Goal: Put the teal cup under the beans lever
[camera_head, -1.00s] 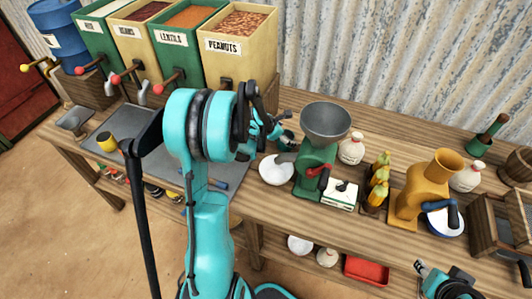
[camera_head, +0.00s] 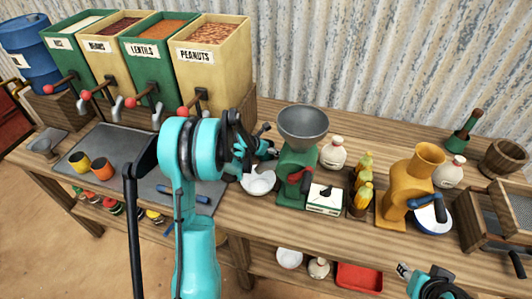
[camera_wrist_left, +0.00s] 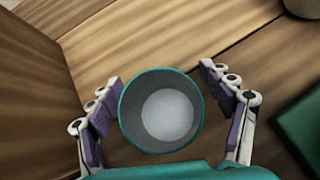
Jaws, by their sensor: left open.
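The teal cup (camera_wrist_left: 160,110) stands upright and looks empty in the left wrist view, between the spread fingers of my left gripper (camera_wrist_left: 163,98). The fingers are open, with a gap on each side of the cup. In the head view my left gripper (camera_head: 262,147) is over the counter behind the white bowl, and I cannot make out the cup clearly there. The beans bin (camera_head: 112,62) is second from the left, with a red-knobbed beans lever (camera_head: 87,95) at its front. My right gripper (camera_head: 404,269) is at the lower right, its fingers too small to judge.
A yellow cup (camera_head: 78,162) and an orange cup (camera_head: 103,168) stand on the grey mat (camera_head: 140,160) before the bins. A white bowl (camera_head: 258,182) and green grinder (camera_head: 297,170) stand close to my left gripper. The peanuts bin (camera_head: 205,75) is behind my left arm.

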